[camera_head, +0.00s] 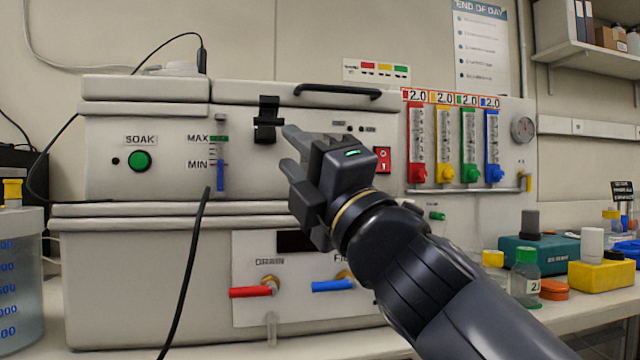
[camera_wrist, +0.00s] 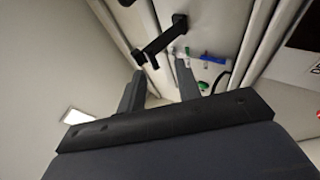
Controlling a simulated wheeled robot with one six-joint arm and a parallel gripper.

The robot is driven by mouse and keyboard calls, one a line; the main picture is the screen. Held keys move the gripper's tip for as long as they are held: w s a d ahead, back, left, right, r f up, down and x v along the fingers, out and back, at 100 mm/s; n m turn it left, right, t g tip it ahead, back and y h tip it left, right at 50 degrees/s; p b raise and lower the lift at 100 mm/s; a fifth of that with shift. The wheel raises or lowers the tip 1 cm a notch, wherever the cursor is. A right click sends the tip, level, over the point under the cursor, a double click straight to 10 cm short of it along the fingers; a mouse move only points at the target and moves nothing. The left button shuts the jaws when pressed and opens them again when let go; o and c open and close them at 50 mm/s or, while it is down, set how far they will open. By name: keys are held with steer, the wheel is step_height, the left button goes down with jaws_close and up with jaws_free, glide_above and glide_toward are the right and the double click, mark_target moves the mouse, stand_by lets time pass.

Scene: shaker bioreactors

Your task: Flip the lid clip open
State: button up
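The black lid clip (camera_head: 267,119) sits on the front of the white shaker bath, across the seam under the lid (camera_head: 240,94). Its lower part sticks out from the front face. My gripper (camera_head: 289,150) is just right of the clip and slightly below it, with its two fingers pointing at the bath's front. The fingers are apart and hold nothing. In the wrist view the clip (camera_wrist: 163,39) lies just ahead of the fingertips (camera_wrist: 160,76), its lower end close to the left one. I cannot tell whether they touch.
A black lid handle (camera_head: 338,91) is right of the clip. A level gauge (camera_head: 220,165) and a green SOAK button (camera_head: 140,161) are to the left. A red switch (camera_head: 382,160) and coloured flow tubes (camera_head: 443,145) are to the right. Bottles and boxes stand at the right.

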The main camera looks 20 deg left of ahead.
steer(key=v, duration=0.6)
steer(key=shift+a+r, duration=0.1)
stand_by(0.4)
glide_toward(267, 131)
steer(key=a+r, duration=0.1)
steer(key=r, duration=0.1)
steer(key=a+r, duration=0.1)
steer(key=a, duration=0.1)
steer(key=shift+s+r+p, duration=0.15)
steer(key=shift+r+p, duration=0.25)
